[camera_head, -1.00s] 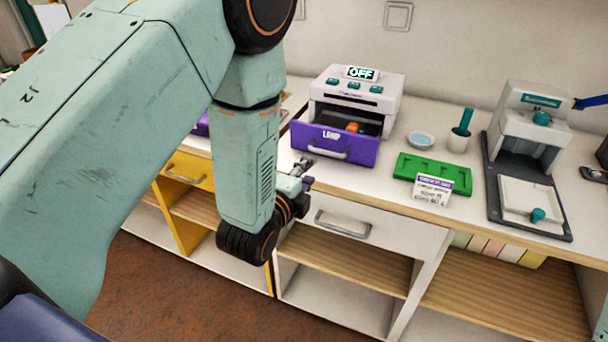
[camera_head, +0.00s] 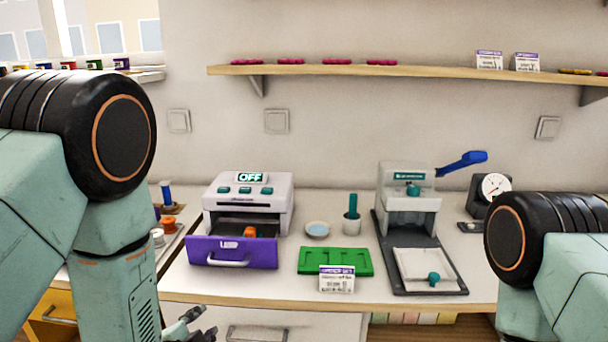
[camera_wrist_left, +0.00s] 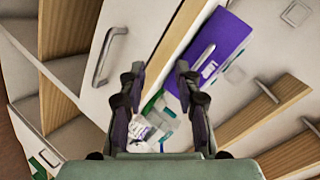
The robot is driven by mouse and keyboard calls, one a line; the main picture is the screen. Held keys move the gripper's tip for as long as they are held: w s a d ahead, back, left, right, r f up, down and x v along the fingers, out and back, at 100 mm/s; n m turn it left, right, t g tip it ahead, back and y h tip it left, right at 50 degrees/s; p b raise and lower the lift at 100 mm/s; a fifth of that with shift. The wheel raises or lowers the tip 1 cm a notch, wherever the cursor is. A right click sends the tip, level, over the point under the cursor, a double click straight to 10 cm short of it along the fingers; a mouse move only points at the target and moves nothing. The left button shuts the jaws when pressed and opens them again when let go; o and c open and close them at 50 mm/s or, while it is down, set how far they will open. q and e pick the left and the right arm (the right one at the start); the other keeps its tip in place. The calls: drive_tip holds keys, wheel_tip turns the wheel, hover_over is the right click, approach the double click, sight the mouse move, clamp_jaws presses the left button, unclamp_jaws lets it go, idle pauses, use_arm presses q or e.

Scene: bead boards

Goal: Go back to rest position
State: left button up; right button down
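My left gripper (camera_head: 198,325) shows at the lower edge of the head view, below the counter's front edge and partly cut off. In the left wrist view its fingers (camera_wrist_left: 159,68) are spread apart with nothing between them. My left arm fills the left side of the head view. Part of my right arm shows at the right edge, but its gripper is out of frame. A white machine (camera_head: 248,194) with an OFF display has its purple-fronted drawer (camera_head: 232,252) pulled out. An orange piece (camera_head: 250,232) lies in the drawer.
A green tray (camera_head: 312,262) with a label card (camera_head: 337,280), a small bowl (camera_head: 317,229) and a pot (camera_head: 352,226) stand on the counter. A press (camera_head: 408,214) with a blue lever (camera_head: 461,163) is to the right. A shelf (camera_head: 400,79) runs above.

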use_arm(q)
drive_tip(key=s+f+n+g, duration=0.4)
drive_tip(key=s+f, duration=0.2)
drive_tip(key=s, duration=0.4)
drive_tip(key=s+a+f+n+g, duration=0.1)
drive_tip(key=s+f+n+g, duration=0.3)
drive_tip(key=s, duration=0.7)
drive_tip(key=s+a+f+n+g, duration=0.1)
drive_tip(key=s+f+n+g, duration=0.3)
drive_tip(key=s+f, duration=0.4)
drive_tip(key=s, duration=0.3)
drive_tip(key=shift+s+a+n+g, duration=0.2)
drive_tip(key=shift+s+n+g, duration=0.1)
drive_tip(key=shift+g, duration=0.1)
